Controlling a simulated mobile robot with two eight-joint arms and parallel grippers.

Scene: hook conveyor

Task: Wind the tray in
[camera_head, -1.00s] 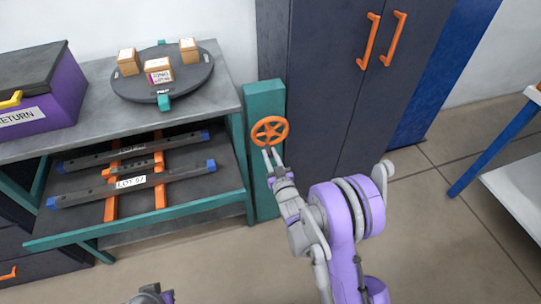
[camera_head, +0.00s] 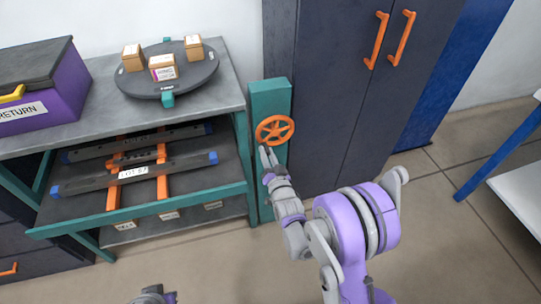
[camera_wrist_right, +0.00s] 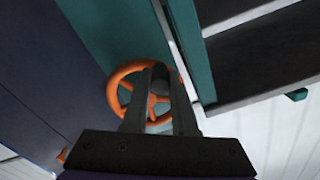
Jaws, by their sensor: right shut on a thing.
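The tray (camera_head: 215,194) is a dark slide-out shelf with a teal front rim, pulled part way out under the grey worktop. It bears dark bars with blue ends on orange cross-pieces, with a label. An orange handwheel (camera_head: 275,130) is mounted on a teal post (camera_head: 270,95) right of the tray; it also shows in the right wrist view (camera_wrist_right: 118,98). My right gripper (camera_head: 266,156) is at the wheel's lower left. In the wrist view its fingers (camera_wrist_right: 160,80) are shut on the wheel's dark handle knob (camera_wrist_right: 160,84). My left gripper is not in view; only a bit of my left arm shows.
A round turntable (camera_head: 140,84) with small boxes stands on the worktop (camera_head: 80,110), beside a purple return bin (camera_head: 70,90). A dark cabinet (camera_head: 340,90) with orange handles stands right of the post. Open floor (camera_head: 430,240) lies at the right.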

